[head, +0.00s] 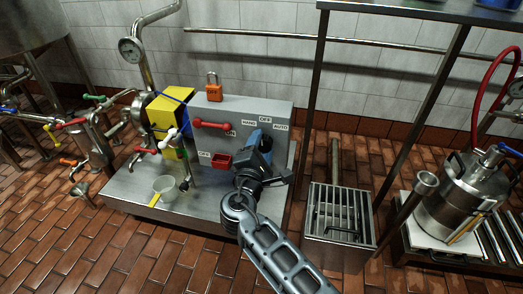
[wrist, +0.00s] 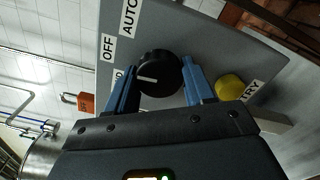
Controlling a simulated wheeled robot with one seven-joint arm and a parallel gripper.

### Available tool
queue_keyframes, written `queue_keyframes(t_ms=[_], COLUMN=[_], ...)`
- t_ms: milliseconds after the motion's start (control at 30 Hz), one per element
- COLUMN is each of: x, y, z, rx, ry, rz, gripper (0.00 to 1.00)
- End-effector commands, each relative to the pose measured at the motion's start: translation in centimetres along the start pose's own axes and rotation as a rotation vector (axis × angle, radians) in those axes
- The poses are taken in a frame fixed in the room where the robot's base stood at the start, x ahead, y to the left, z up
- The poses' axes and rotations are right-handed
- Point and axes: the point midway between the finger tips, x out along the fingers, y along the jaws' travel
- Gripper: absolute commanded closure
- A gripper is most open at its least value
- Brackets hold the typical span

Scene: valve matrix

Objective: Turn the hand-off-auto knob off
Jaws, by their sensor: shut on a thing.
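The hand-off-auto knob (wrist: 160,72) is a round black knob with a white pointer line, on a grey panel (wrist: 205,42). Its pointer aims left in the wrist view, toward a label partly hidden by a finger, of which "ND" shows. The OFF label (wrist: 108,47) and AUTO label (wrist: 129,17) are above it. My gripper (wrist: 159,75) has its blue fingers on both sides of the knob, shut on it. In the head view my gripper (head: 262,148) is at the panel below the HAND label (head: 249,124) and hides the knob.
A yellow button (wrist: 230,87) with a TRY label sits right of the knob in the wrist view. A red handle (head: 211,125), an orange padlock (head: 214,88) and a red box (head: 217,161) are on the panel box. A grated drain box (head: 340,212) stands to the right.

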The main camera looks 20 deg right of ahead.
Motion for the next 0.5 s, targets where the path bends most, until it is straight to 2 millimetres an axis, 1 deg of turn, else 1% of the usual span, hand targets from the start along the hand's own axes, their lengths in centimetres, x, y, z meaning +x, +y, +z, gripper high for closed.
queue_keyframes(t_ms=[33, 200, 500], x=[-0.13, -0.14, -0.15], y=[-0.21, -0.11, -0.06], z=[-0.27, -0.24, -0.23], rx=[0.015, 0.052, 0.064], ry=[0.005, 0.005, 0.006], rz=[0.000, 0.000, 0.000], gripper=[0.78, 0.78, 0.78])
